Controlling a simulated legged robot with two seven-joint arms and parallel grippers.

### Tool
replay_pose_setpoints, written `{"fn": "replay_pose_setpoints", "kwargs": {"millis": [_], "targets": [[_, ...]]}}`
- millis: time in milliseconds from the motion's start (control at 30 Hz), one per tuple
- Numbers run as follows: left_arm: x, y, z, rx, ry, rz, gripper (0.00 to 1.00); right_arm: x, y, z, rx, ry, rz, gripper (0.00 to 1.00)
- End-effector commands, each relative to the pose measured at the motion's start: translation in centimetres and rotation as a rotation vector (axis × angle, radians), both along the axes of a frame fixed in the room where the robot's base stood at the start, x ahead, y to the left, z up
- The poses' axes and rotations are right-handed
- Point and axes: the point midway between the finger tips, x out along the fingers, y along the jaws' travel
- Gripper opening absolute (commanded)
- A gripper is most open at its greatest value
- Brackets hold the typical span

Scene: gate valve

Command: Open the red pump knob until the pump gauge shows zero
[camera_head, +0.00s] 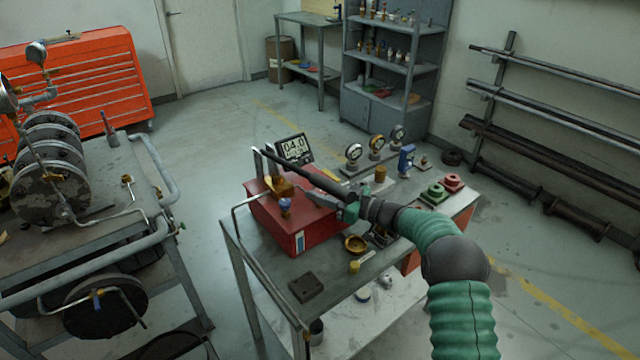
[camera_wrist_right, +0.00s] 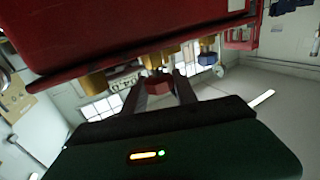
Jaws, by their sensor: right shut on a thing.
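The red pump (camera_head: 275,218) is a box on the grey table, with brass fittings (camera_head: 284,186) and a blue knob (camera_head: 285,205) on it. Its digital gauge (camera_head: 293,148) stands behind it and seems to read 04.0. My right gripper (camera_head: 308,193) reaches in from the right over the pump. In the right wrist view, its two fingers are shut on the red knob (camera_wrist_right: 157,88), which is small and faceted. The knob is hard to make out in the head view. My left gripper is not in view.
Dial gauges (camera_head: 376,147) stand at the back of the table. Green and red parts (camera_head: 437,191) are at its right, a brass cup (camera_head: 355,244) and a dark block (camera_head: 306,286) near the front. A pipe-and-flange cart (camera_head: 95,240) is at the left.

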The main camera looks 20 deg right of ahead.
Motion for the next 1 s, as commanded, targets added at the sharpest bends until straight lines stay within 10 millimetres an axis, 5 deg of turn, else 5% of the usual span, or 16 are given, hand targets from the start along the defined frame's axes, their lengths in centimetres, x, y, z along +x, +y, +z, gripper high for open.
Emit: {"fn": "replay_pose_setpoints", "kwargs": {"millis": [400,933,967,1000], "targets": [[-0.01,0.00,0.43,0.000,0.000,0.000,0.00,0.11,-0.12,0.19,0.002,-0.006,0.173,0.00],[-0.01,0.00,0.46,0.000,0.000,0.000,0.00,0.15,-0.09,0.41,0.003,-0.008,0.194,0.00],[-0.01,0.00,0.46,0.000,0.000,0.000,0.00,0.15,-0.09,0.43,0.003,-0.008,0.193,0.37],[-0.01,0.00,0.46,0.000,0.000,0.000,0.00,0.15,-0.09,0.43,0.003,-0.008,0.193,0.42]]}}
